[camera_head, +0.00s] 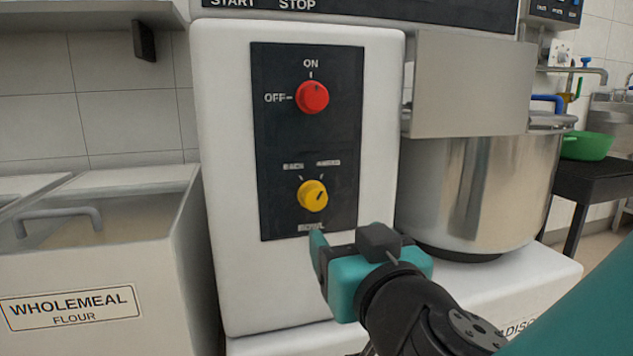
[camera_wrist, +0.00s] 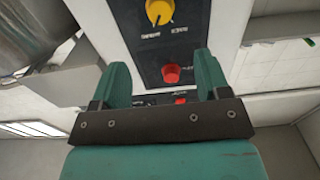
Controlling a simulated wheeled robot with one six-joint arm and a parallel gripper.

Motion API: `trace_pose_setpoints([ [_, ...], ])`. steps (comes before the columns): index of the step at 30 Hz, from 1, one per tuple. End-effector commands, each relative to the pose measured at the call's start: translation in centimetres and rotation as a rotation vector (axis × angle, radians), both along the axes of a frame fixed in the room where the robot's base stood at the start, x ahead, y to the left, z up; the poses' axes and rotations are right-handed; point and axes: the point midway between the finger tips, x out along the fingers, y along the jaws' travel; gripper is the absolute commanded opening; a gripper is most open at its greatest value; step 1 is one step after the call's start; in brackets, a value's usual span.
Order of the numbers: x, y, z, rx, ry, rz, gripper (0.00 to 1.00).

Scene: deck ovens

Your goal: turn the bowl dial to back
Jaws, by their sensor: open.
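The bowl dial is a yellow round knob (camera_head: 313,195) low on the black control panel (camera_head: 285,140) of a white machine. A small label that looks like BACK is at its upper left, and another, hard to read, at its upper right. The dial's dark mark seems to lie toward the upper right. The yellow dial also shows at the top of the wrist view (camera_wrist: 159,12), upside down. My gripper (camera_head: 346,243) is open and empty, below and slightly right of the dial, apart from it. Its two teal fingers show in the wrist view (camera_wrist: 160,68).
A red ON/OFF knob (camera_head: 312,97) sits above the yellow dial, its mark toward ON. A steel bowl (camera_head: 478,190) with a flat guard (camera_head: 470,85) stands right of the panel. A wholemeal flour bin (camera_head: 100,260) is at the left.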

Motion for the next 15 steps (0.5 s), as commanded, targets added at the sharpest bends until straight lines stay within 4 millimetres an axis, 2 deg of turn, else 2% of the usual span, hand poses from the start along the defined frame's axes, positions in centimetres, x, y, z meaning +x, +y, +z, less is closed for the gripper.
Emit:
trace_pose_setpoints([
  [3,2.9,0.6,0.4,0.000,0.001,-0.009,0.69],
  [15,11.2,3.1,0.2,0.003,-0.001,-0.004,0.69],
])
